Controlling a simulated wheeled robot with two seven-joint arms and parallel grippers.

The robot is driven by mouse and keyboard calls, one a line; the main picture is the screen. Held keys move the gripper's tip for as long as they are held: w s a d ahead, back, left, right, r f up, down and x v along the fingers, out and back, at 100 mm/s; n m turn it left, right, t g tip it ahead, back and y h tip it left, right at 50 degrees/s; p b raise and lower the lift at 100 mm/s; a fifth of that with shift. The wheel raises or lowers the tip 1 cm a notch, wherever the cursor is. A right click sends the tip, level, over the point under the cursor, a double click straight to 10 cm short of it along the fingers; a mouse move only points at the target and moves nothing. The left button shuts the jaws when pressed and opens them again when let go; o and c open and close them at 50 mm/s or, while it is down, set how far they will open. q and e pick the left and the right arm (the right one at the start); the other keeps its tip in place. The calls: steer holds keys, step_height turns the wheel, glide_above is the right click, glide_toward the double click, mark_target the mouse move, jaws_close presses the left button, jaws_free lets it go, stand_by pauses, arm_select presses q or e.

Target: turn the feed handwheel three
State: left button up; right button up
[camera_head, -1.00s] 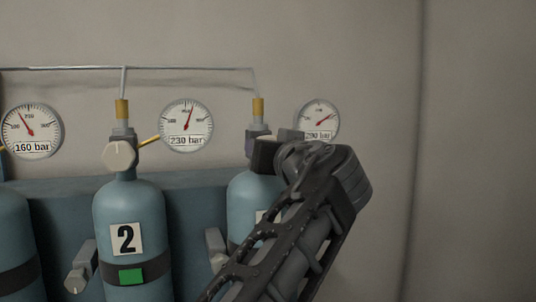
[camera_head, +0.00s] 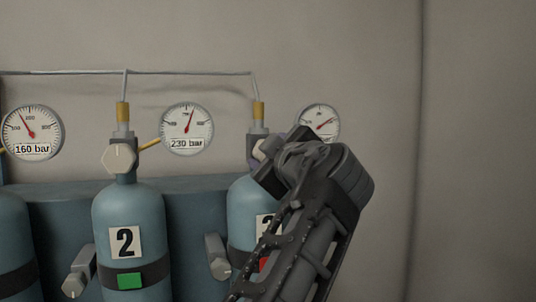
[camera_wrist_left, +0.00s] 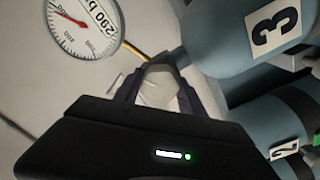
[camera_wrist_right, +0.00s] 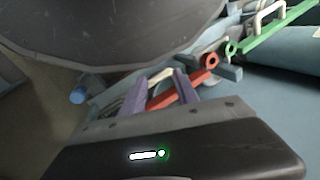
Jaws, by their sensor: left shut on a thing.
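Cylinder three (camera_head: 244,205) is blue and stands at the right of the row, partly hidden by my left arm. Its cream feed handwheel (camera_wrist_left: 160,86) sits between the purple fingers of my left gripper (camera_wrist_left: 158,92) in the left wrist view. In the head view my left gripper (camera_head: 264,155) is at the valve, tilted, and hides most of the wheel. The left gripper is shut on the wheel. My right gripper (camera_wrist_right: 158,92) shows only in its own wrist view; its purple fingers are apart, with a red-handled tool (camera_wrist_right: 175,97) lying beyond or between them.
Cylinder two (camera_head: 128,215) has a cream handwheel (camera_head: 120,158) and a green tag. Gauges read 160 bar (camera_head: 33,132) and 230 bar (camera_head: 187,129); the one behind cylinder three (camera_wrist_left: 82,28) reads 290 bar. A thin pipe (camera_head: 190,72) runs above. The wall at right is clear.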

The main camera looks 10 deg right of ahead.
arm_select(q)
steer(key=n, duration=0.6)
steer(key=shift+f+n, duration=0.15)
steer(key=shift+n, duration=0.15)
steer(key=n, duration=0.5)
steer(key=shift+n, duration=0.4)
steer(key=o, duration=1.4)
steer(key=shift+c, duration=0.2)
